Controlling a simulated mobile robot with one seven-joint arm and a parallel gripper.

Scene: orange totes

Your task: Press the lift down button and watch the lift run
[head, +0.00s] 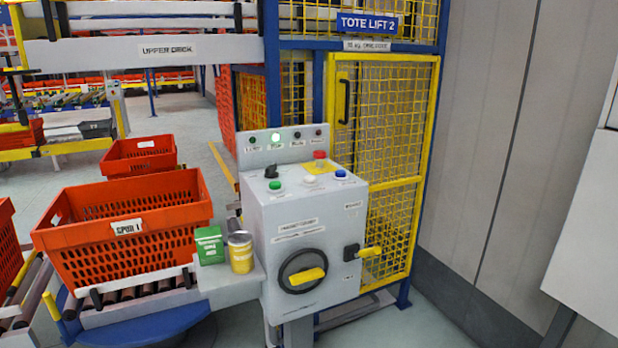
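A grey control box (290,225) stands in front of the tote lift cage (385,150), under a blue "TOTE LIFT 2" sign (367,24). Its sloped top carries a green button (275,185), a white button (309,180), a blue button (340,173), a black selector knob (270,171) and a red mushroom button (320,155) on a yellow plate. The button labels are too small to read, so I cannot tell which is lift down. The yellow mesh door looks closed. My gripper is not in view.
A green carton (209,246) and a yellow can (240,253) stand on a ledge at left, beside an orange tote (130,240) on rollers.

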